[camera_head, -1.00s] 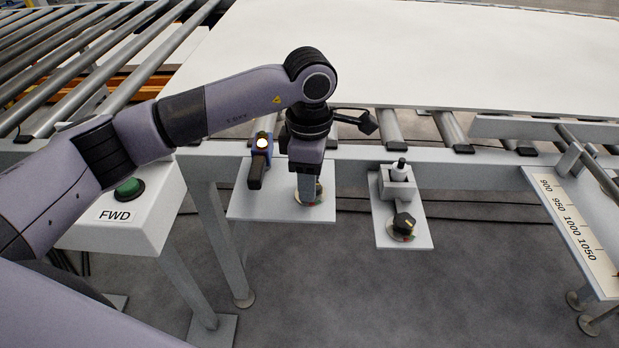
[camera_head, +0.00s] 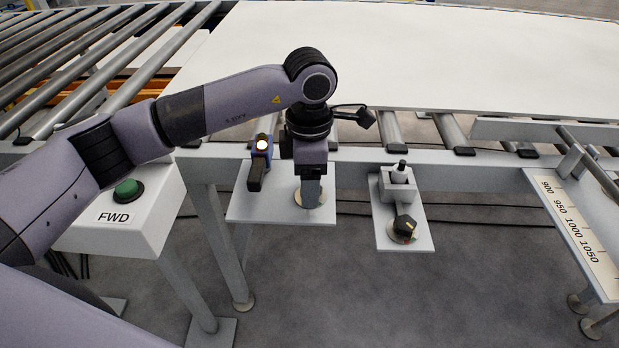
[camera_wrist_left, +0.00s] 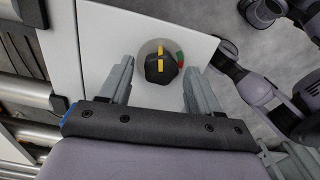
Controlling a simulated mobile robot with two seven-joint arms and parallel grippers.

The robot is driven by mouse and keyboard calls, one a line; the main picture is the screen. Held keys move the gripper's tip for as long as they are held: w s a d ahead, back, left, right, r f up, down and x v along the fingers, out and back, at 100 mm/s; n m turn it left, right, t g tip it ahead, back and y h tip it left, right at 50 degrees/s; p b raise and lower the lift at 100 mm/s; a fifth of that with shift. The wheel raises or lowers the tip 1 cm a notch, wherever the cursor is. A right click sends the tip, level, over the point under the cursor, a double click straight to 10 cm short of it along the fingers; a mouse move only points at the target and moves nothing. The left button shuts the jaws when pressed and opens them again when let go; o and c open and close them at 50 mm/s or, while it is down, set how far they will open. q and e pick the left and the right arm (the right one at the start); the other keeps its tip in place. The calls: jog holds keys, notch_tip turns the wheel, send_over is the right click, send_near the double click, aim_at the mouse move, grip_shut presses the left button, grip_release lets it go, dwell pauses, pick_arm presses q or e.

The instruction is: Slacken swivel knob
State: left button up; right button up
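A black knob (camera_wrist_left: 161,68) with a yellow pointer line sits on a round dial with green and red marks in the left wrist view. My left gripper (camera_wrist_left: 159,72) is open, with one finger on each side of the knob and gaps between. In the head view my left gripper (camera_head: 312,198) points down over the left plate and hides most of that knob; the edge of its round dial (camera_head: 298,197) shows. A second black knob (camera_head: 405,228) on a dial sits on the right plate. I cannot tell from the frames which is the swivel knob. My right gripper is out of view.
A blue and black lever with a lit lamp (camera_head: 261,146) stands left of my gripper. A grey block with a black-topped post (camera_head: 397,180) stands behind the second knob. A FWD button box (camera_head: 125,215), rollers and a white panel (camera_head: 420,55) surround the plates.

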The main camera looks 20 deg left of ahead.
pick_arm(q)
jog(key=shift+r, duration=3.6)
